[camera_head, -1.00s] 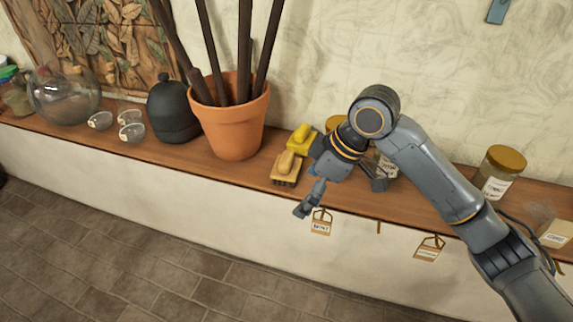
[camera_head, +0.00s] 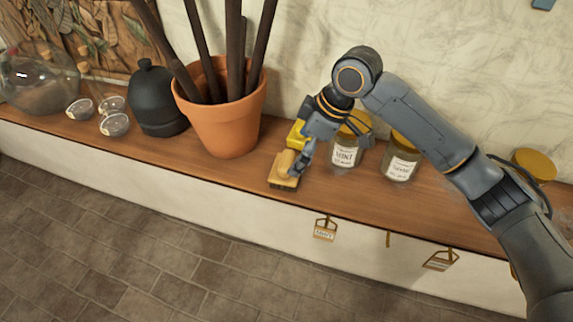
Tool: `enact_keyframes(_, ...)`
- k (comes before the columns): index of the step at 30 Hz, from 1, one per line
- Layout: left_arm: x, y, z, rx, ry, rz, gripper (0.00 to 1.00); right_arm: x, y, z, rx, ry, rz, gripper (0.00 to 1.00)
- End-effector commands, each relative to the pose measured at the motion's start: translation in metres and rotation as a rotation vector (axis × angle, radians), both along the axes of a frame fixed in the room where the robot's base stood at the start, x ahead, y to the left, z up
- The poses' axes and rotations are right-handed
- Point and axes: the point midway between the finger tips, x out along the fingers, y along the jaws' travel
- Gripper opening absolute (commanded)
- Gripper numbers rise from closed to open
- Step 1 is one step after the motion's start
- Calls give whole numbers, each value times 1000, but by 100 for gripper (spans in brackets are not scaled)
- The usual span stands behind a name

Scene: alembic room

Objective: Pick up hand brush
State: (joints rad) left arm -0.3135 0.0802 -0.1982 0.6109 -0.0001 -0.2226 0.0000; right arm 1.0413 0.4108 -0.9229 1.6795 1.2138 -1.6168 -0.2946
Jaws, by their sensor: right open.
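The hand brush (camera_head: 282,174), with a tan wooden body, a rounded grip on top and dark bristles below, lies on the wooden shelf near its front edge. My right gripper (camera_head: 332,154) is open above the shelf, just right of the brush. One finger reaches down at the brush's right side and hides a little of it; I cannot tell whether they touch. The other finger is spread to the right, in front of a labelled jar. My left gripper is out of view.
A yellow object (camera_head: 297,134) sits right behind the brush. A terracotta pot (camera_head: 226,128) with dark rods stands to the left. Labelled jars (camera_head: 343,152) (camera_head: 400,160) stand to the right. Tags (camera_head: 325,230) hang below the shelf edge (camera_head: 215,179).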

Motion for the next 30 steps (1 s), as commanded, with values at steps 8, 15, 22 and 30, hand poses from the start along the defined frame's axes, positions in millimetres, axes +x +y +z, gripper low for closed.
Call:
enact_keyframes(8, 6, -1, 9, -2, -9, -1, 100, 2, 10, -21, 0, 1, -1, 100)
enact_keyframes(15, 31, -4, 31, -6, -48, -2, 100, 7, 25, -51, 0, 4, -2, 100)
enact_keyframes(22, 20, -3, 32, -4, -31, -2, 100, 9, 29, -66, -1, -1, -2, 100)
enact_keyframes(30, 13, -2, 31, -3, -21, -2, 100, 8, 29, -65, 0, -1, -2, 74)
